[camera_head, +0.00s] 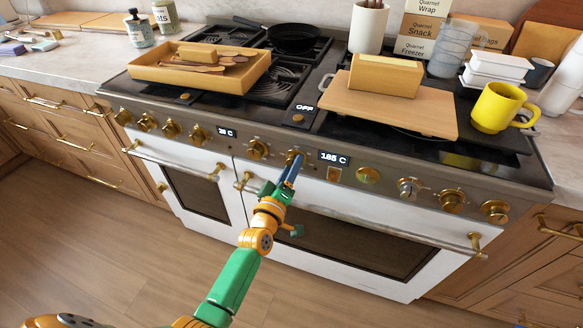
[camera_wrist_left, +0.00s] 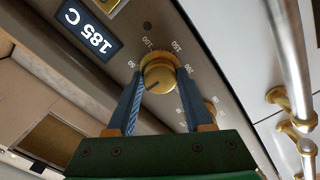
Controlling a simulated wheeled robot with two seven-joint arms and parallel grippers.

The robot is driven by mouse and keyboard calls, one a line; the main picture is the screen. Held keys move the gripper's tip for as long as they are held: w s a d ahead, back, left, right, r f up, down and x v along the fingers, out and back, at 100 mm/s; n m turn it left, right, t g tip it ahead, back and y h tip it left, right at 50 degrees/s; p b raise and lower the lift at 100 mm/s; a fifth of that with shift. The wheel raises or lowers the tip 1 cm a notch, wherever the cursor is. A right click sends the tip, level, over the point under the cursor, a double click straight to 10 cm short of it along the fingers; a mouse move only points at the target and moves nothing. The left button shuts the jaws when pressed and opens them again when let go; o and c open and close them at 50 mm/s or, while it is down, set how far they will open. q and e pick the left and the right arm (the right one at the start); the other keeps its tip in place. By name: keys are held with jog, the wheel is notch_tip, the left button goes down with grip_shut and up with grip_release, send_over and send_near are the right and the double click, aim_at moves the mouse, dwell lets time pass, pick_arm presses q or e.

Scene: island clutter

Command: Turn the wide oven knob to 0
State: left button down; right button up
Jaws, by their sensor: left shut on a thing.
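The oven knob (camera_head: 295,155) is brass and sits on the stove's front panel, just left of a display (camera_head: 333,158) reading 185 C. My left gripper (camera_head: 292,166) reaches it from the front and covers part of it. In the left wrist view the knob (camera_wrist_left: 158,73) lies between the two blue fingertips of my left gripper (camera_wrist_left: 160,85), which are shut on it. A dark pointer line shows on its face. Numbers ring it, among them 50, 100 and 150; I cannot see a 0 clearly. My right gripper is not in view.
A brass knob (camera_head: 257,150) is close on the left, with a second display (camera_head: 227,132) farther left. Oven door handles (camera_head: 370,227) run below the panel. On top are a wooden tray (camera_head: 160,75), a cutting board (camera_head: 440,117) and a yellow mug (camera_head: 495,107).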

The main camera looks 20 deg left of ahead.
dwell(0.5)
pick_arm(q)
jog(key=shift+c, duration=1.4)
grip_release()
jog(key=s, duration=0.7)
jog(key=shift+p, duration=0.45)
jog(key=shift+a+f, duration=0.1)
